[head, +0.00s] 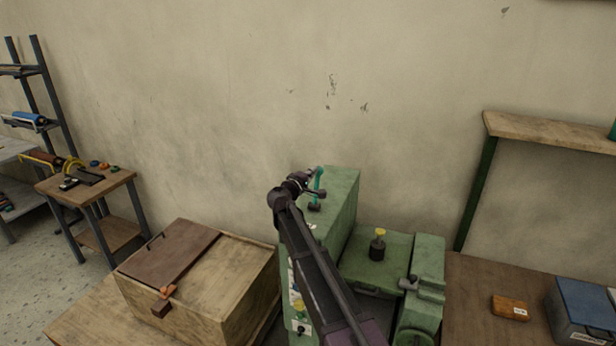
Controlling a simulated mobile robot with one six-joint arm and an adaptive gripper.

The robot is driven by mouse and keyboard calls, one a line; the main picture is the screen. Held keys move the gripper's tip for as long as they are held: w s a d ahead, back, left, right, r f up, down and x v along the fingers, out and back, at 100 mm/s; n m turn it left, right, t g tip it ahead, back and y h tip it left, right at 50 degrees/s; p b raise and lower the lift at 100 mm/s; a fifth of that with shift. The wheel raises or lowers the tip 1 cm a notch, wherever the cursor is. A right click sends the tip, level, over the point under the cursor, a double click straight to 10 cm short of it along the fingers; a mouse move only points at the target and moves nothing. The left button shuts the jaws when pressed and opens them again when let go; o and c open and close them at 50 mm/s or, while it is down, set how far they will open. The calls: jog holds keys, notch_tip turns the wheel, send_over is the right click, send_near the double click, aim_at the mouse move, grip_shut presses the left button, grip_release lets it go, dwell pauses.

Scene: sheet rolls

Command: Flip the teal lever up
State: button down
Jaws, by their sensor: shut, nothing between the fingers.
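The teal lever (321,180) stands on top of the tall green machine cabinet (345,190), with its upper end bent over to the left. My gripper (313,172) is shut and empty, at the left side of the lever's upper part. I cannot tell whether it touches the lever. My dark arm crosses the front of the cabinet and hides much of its face. A small dark piece (314,207) shows at the lever's foot.
A wooden box (235,290) with a brown lid stands left of the cabinet. A lower green machine part (375,255) with a yellow-topped knob (379,235) is on the right. A wooden shelf (550,133) is at the right wall. The wall above the cabinet is clear.

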jog(key=shift+w+d, duration=0.25)
jog(key=shift+w, duration=0.45)
jog(key=shift+r, duration=0.1)
jog(key=shift+r, duration=0.1)
jog(key=s+a+r+p, duration=0.6)
jog(key=s+r+p, duration=0.1)
jog(key=s, duration=0.3)
jog(key=shift+s+a, duration=0.15)
jog(key=shift+s, duration=0.1)
